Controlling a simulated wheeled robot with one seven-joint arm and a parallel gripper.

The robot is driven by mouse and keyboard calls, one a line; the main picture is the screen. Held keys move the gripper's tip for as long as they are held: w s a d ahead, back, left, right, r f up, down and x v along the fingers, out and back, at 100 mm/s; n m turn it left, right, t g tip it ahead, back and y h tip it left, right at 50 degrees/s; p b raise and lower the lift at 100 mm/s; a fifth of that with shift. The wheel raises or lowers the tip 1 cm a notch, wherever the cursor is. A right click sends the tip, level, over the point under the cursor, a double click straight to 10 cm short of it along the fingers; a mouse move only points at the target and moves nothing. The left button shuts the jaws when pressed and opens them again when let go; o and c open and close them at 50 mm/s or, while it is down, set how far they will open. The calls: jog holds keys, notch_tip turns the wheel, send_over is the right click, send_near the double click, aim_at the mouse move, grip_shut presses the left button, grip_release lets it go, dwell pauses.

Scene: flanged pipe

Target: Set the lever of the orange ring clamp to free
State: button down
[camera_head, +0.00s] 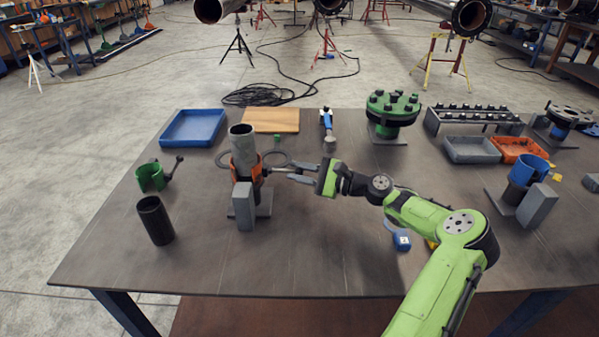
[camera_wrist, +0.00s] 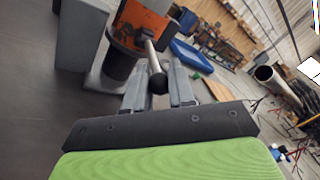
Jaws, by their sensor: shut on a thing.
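The orange ring clamp (camera_head: 257,178) sits around the upright pipe, below the grey pipe section (camera_head: 242,146). In the wrist view the orange clamp (camera_wrist: 138,24) is at the top, and its metal lever (camera_wrist: 151,54) with a black ball knob (camera_wrist: 158,84) points toward my gripper. My gripper (camera_head: 294,173) reaches in from the right, level with the clamp. In the wrist view my gripper's fingers (camera_wrist: 158,92) are on the two sides of the knob end, shut on the lever. The far side of the clamp is hidden.
A grey block (camera_head: 243,207) stands right in front of the pipe. A black cylinder (camera_head: 155,220) and a green ring clamp (camera_head: 151,177) are to the left. A blue tray (camera_head: 194,128) and a wooden board (camera_head: 270,120) lie behind. The table front centre is clear.

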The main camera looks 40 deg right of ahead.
aim_at(298, 169)
jog(key=shift+r+p, duration=0.15)
jog(key=shift+p, duration=0.15)
notch_tip(298, 169, up, 2)
jog(key=g+h+p, duration=0.1)
jog(key=p, duration=0.4)
jog(key=shift+n+g, duration=0.3)
jog(key=r+g+h+p, duration=0.1)
jog(key=p, duration=0.1)
jog(key=r+p, duration=0.1)
jog(key=p, duration=0.2)
jog(key=shift+w+a+n+g+h+p, duration=0.1)
jog(key=shift+a+n+g+h+p, duration=0.1)
jog(key=shift+n+g+h+p, duration=0.15)
jog(key=g+h+p, duration=0.1)
jog(key=p, duration=0.1)
jog(key=r+g+p, duration=0.1)
jog(key=shift+w+a+n+h+p, duration=0.25)
jog(key=shift+a+n+h+p, duration=0.05)
jog(key=shift+n+h+p, duration=0.1)
jog(key=shift+w+a+r+n+g+h+p, duration=0.2)
jog(key=shift+a+r+g+h+p, duration=0.1)
jog(key=shift+g+h+p, duration=0.4)
jog(key=shift+w+a+r+n+g+h+p, duration=0.1)
jog(key=shift+w+a+r+g+h+p, duration=0.25)
jog(key=shift+p, duration=0.55)
jog(key=shift+s+d+f, duration=0.1)
jog(key=c, duration=1)
grip_release()
